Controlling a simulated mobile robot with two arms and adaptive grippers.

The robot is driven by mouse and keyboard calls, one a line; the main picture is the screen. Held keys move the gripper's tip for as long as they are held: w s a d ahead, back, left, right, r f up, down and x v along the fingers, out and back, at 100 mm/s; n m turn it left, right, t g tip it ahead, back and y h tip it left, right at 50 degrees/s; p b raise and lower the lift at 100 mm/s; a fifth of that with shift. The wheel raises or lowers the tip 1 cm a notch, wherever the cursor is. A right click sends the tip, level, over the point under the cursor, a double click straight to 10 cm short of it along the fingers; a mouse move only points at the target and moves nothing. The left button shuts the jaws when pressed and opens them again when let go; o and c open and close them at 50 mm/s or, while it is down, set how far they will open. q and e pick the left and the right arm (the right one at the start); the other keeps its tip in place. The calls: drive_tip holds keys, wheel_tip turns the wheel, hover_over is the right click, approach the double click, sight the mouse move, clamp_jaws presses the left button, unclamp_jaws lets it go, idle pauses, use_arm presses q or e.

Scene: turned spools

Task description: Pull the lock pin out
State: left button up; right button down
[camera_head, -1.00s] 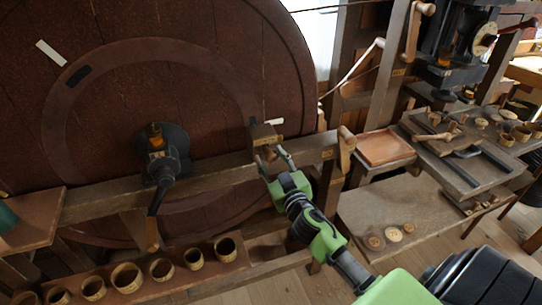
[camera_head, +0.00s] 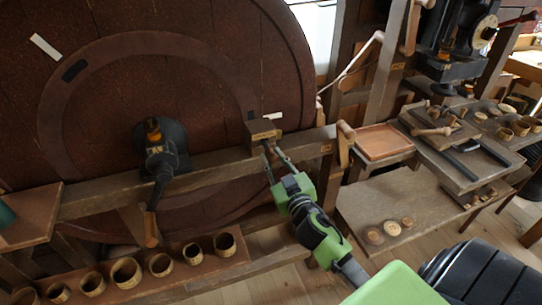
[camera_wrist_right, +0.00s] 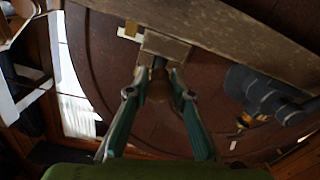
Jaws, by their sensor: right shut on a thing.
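The lock pin (camera_wrist_right: 158,90) shows in the right wrist view as a brownish knob on a short dark shaft. It stands out from a small wooden block (camera_wrist_right: 163,48) on the beam in front of the big wheel. The block also shows in the head view (camera_head: 263,131). My right gripper (camera_head: 274,156) is at the front of the block. Its two fingers (camera_wrist_right: 159,84) lie on either side of the pin and are shut on it. The fingers partly hide the pin in the head view. My left gripper is not in view.
A wooden beam (camera_head: 205,173) crosses the large dark wheel (camera_head: 180,55). A crank (camera_head: 158,165) sits left of my gripper. Several wooden cups stand on a low shelf (camera_head: 195,274). A shallow tray (camera_head: 384,141) and a bench (camera_head: 440,200) with discs are on the right.

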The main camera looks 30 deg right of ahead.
drive_tip(key=c, duration=1.8)
unclamp_jaws()
drive_tip(key=shift+s+f, duration=0.1)
drive_tip(key=shift+f, duration=0.05)
drive_tip(key=shift+o, duration=0.2)
drive_tip(key=shift+s, duration=0.15)
drive_tip(key=v, duration=1.2)
